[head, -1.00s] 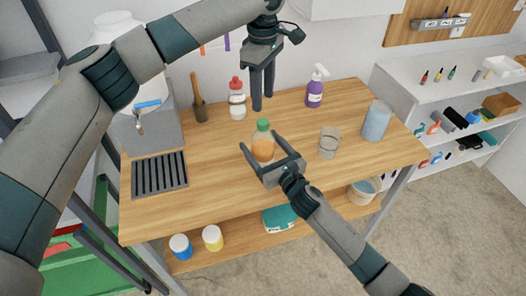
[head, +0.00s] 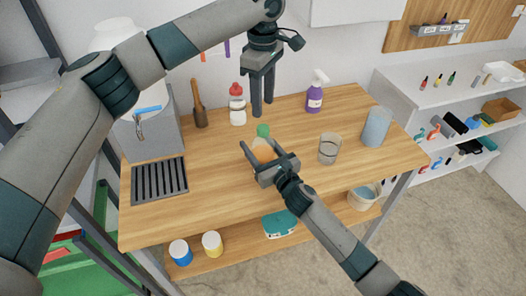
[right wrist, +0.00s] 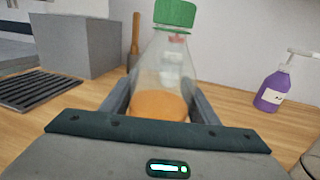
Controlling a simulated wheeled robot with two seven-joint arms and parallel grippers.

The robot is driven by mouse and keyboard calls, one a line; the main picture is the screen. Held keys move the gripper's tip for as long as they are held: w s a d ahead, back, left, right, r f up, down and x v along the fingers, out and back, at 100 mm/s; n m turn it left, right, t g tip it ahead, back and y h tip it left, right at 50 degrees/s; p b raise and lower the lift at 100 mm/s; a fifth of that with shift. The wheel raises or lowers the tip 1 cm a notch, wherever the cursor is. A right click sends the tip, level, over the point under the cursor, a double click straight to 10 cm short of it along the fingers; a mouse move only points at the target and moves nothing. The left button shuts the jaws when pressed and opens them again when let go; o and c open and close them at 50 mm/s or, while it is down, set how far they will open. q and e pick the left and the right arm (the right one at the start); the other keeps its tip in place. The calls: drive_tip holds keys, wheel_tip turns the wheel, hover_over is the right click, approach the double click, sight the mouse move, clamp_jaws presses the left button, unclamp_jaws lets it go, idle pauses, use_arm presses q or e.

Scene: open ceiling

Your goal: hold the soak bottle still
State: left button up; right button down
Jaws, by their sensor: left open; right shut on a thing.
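The soak bottle, a clear bottle with a green cap and orange liquid, stands upright on the wooden table, its body (head: 262,143) partly hidden by my right gripper. My right gripper (head: 260,151) is shut on it, one finger on each side. In the right wrist view the bottle (right wrist: 160,75) stands between the two fingers, its lower end hidden behind the gripper body. My left gripper (head: 262,109) is open and empty, pointing down above the table behind the bottle.
A red-capped bottle (head: 237,108) and a wooden-handled tool (head: 199,108) stand at the back. A purple spray bottle (head: 315,96), a glass beaker (head: 329,150) and a bluish container (head: 376,128) stand to the right. A dark rack (head: 158,181) lies left. The front table area is clear.

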use_arm(q)
drive_tip(key=m, duration=1.4)
drive_tip(key=shift+m, duration=0.3)
drive_tip(key=m, duration=1.4)
drive_tip(key=shift+m, duration=0.3)
drive_tip(key=m, duration=1.7)
drive_tip(key=shift+m, duration=0.4)
drive_tip(key=m, duration=0.7)
drive_tip(key=shift+f, duration=0.15)
